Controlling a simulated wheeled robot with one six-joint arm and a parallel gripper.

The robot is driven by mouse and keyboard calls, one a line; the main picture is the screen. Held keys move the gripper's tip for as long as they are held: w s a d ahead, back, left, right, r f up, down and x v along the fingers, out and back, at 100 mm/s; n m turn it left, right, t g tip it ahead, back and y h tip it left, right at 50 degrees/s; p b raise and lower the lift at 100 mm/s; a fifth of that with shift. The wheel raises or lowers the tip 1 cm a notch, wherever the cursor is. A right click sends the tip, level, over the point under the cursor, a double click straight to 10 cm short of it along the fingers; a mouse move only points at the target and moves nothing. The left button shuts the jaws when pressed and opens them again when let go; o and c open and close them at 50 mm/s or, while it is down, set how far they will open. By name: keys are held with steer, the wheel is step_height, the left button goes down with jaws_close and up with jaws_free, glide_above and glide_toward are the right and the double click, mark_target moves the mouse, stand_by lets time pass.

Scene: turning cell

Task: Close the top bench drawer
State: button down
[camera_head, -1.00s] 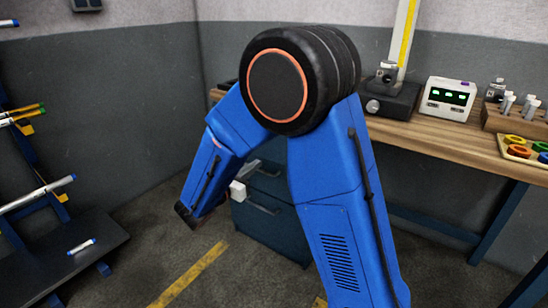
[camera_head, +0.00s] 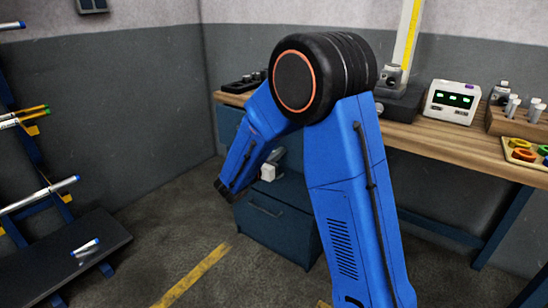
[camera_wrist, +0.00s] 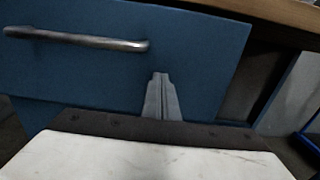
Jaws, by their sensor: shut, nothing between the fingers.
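The blue bench drawer unit (camera_head: 275,225) stands under the wooden bench, partly behind my arm. Its lower drawer handle shows, while the top drawer is mostly hidden by my arm. In the wrist view a blue drawer front (camera_wrist: 85,75) fills the upper left, with a silver bar handle (camera_wrist: 80,39) across it. My gripper (camera_wrist: 161,76) is shut and empty, its fingertips over the lower right of that front, right of and below the handle. Whether they touch it I cannot tell. In the head view my gripper (camera_head: 277,155) is small beside the drawers. How far the drawer stands out is unclear.
The wooden bench top (camera_head: 440,140) runs above the drawers and carries a white device (camera_head: 452,101) and a tray of coloured rings (camera_head: 522,150). A rack with a dark shelf (camera_head: 75,245) stands at left. The floor between is clear.

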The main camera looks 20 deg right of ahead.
steer(key=shift+w+d, duration=0.1)
steer(key=shift+d, duration=0.1)
steer(key=shift+d, duration=0.1)
steer(key=x, duration=0.4)
steer(key=shift+w+r, duration=0.1)
steer(key=shift+w, duration=0.05)
steer(key=shift+d, duration=0.1)
stand_by(0.4)
